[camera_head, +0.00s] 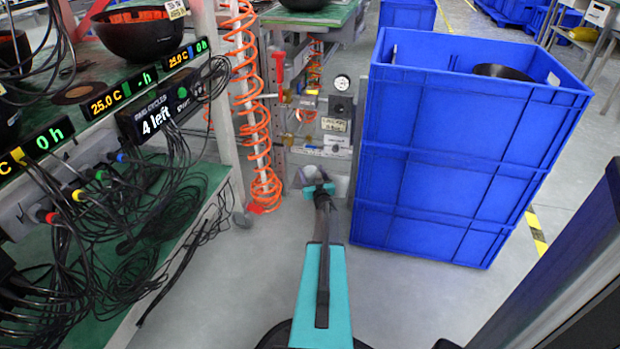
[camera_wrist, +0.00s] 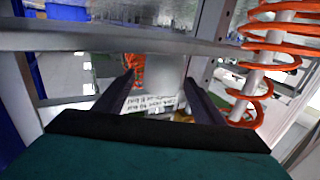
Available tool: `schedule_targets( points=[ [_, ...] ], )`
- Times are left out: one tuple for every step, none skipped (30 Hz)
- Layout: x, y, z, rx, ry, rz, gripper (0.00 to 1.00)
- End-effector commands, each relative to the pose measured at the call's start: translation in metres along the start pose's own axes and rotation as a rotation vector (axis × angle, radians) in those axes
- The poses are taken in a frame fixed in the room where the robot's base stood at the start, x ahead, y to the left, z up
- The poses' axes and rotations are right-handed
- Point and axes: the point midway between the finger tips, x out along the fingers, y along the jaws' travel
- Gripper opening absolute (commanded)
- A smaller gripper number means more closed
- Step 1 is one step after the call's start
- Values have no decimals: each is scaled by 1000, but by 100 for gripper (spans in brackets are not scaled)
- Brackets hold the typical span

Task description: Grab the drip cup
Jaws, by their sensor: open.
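My gripper (camera_head: 318,186) is low in front of the panel at the end of the rack, left of the blue crates. In the wrist view my gripper (camera_wrist: 160,80) has its two dark fingers apart, with a gap between them. A pale grey, cup-like shape (camera_head: 311,173) shows just beyond the fingers in the head view and seems to be the drip cup. In the wrist view a pale, blurred surface (camera_wrist: 160,68) fills the space between and beyond the fingertips; I cannot tell whether it is the cup. No contact is visible.
A stack of blue crates (camera_head: 430,165) stands close on the right. An orange coiled hose (camera_head: 262,130) hangs by a rack post on the left, also near in the wrist view (camera_wrist: 262,60). A grey bar (camera_wrist: 110,38) crosses the wrist view. Cables (camera_head: 110,240) crowd the left shelf.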

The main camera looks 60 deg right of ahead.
Motion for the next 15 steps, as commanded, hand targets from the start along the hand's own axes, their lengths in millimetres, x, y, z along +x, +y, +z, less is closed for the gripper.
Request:
schedule_targets(
  points=[
    [0, 0, 0, 0, 0, 0, 63],
    [0, 0, 0, 0, 0, 0, 63],
    [0, 0, 0, 0, 0, 0, 63],
    [0, 0, 0, 0, 0, 0, 63],
    [0, 0, 0, 0, 0, 0, 63],
    [0, 0, 0, 0, 0, 0, 63],
    [0, 0, 0, 0, 0, 0, 63],
    [0, 0, 0, 0, 0, 0, 63],
    [1, 0, 0, 0, 0, 0, 63],
    [2, 0, 1, 0, 0, 0, 63],
    [3, 0, 1, 0, 0, 0, 63],
    [5, 0, 2, 0, 0, 0, 63],
    [7, 0, 2, 0, 0, 0, 63],
    [9, 0, 3, 0, 0, 0, 63],
    [12, 0, 4, 0, 0, 0, 63]
  ],
)
